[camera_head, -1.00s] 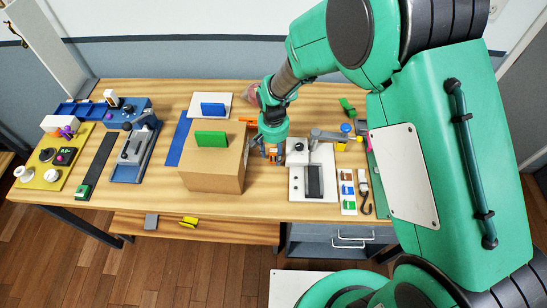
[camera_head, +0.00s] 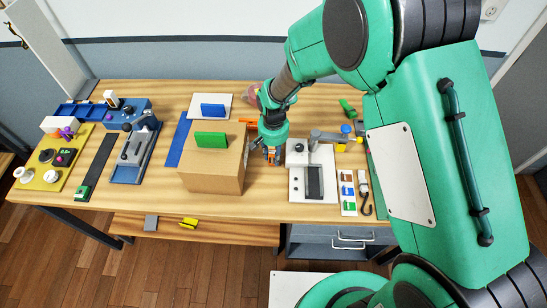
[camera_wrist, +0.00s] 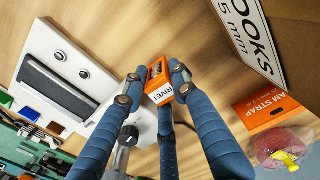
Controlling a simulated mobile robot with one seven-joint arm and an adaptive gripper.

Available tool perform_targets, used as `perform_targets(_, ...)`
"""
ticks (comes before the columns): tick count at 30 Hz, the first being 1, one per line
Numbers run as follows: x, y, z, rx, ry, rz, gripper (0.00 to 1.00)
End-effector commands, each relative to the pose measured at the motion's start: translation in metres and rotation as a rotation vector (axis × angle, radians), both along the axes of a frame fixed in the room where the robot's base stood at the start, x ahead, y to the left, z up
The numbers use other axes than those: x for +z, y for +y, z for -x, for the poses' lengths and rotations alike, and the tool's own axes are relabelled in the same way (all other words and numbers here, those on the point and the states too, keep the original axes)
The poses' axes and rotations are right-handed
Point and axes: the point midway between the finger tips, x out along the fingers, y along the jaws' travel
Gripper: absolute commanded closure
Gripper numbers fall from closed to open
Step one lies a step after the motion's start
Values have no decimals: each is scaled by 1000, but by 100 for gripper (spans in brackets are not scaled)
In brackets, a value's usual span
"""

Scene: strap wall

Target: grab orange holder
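The orange holder (camera_wrist: 160,82) is a small block with a dark opening and a white label reading "RIVE…". It sits between the fingertips of my gripper (camera_wrist: 156,76) in the wrist view. The blue fingers lie against both its sides and appear shut on it. In the head view my gripper (camera_head: 271,156) points down at the table, between the cardboard box and the white plate. Only a little orange shows there between the fingers. I cannot tell whether the holder touches the tabletop.
A cardboard box (camera_head: 213,178) with a green block stands close to the left. A white plate (camera_head: 318,154) with a dark slot lies close to the right. An orange strap sign (camera_wrist: 267,112) and a pinkish round thing with a yellow part (camera_wrist: 283,148) are nearby in the wrist view.

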Motion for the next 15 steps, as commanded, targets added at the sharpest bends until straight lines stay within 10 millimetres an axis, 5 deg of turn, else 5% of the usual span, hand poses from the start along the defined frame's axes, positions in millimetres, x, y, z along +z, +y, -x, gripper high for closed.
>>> perform_targets(15, 11, 0, 0, 0, -1, -1, 100)
